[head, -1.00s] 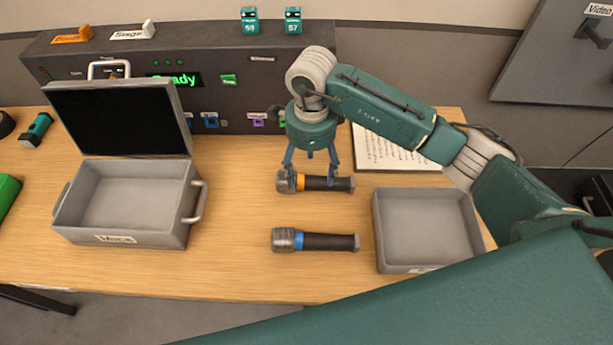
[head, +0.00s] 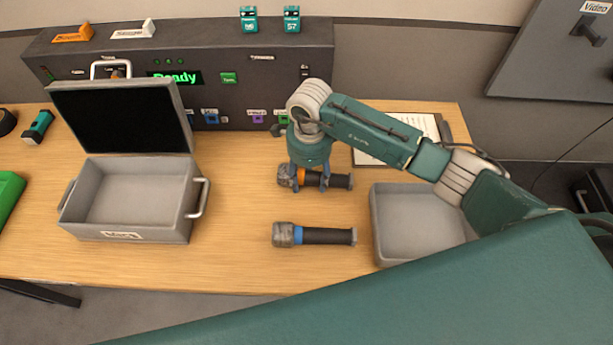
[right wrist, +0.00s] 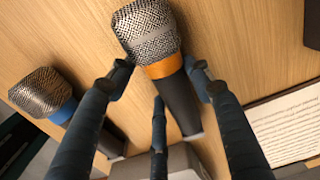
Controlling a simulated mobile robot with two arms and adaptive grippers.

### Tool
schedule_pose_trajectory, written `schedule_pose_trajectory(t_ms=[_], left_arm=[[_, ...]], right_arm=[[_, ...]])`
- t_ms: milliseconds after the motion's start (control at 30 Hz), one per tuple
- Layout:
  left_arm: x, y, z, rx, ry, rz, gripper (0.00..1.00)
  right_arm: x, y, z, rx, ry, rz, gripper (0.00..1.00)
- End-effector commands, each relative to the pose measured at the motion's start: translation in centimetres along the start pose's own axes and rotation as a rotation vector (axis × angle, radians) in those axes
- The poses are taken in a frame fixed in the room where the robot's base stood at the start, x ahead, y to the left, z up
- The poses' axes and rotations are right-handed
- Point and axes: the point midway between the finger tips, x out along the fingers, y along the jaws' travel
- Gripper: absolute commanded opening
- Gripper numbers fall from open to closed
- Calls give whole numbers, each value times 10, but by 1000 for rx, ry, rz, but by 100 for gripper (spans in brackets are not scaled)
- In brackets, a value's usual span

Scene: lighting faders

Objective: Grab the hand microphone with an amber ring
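The hand microphone with an amber ring (head: 341,181) lies on its side on the wooden table, its mesh head to the left. In the right wrist view the amber-ringed microphone (right wrist: 147,30) lies between my fingers near the ring. My right gripper (head: 310,186) is lowered over it, fingers pointing down on both sides of it. The right gripper (right wrist: 158,76) is open, with a gap at the left finger in the wrist view. A similar microphone with a blue ring (head: 327,237) lies nearer the table's front. My left gripper is not in view.
An open grey case (head: 120,228) stands at the left, a grey tray (head: 376,235) at the right. A dark console (head: 225,52) runs along the back. A clipboard (head: 375,157) lies behind the microphones. Bare table lies between the case and the microphones.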

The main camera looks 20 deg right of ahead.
Motion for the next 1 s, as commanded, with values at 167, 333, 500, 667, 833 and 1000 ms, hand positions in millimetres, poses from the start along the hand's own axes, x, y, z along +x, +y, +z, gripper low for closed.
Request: schedule_pose_trajectory(t_ms=[167, 333, 500, 667, 833, 1000], left_arm=[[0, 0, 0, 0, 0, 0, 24], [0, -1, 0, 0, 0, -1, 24], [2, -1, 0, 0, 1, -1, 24], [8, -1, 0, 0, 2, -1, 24], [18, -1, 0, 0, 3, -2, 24], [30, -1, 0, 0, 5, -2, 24]], right_arm=[[-1, 0, 0, 1, 0, -1, 14], [-1, -1, 0, 1, 0, -1, 14], [-7, -1, 0, 1, 0, -2, 14], [-27, -2, 0, 0, -1, -6, 14], [-68, -3, 0, 0, -3, -9, 14], [-119, -3, 0, 0, -3, -10, 14]])
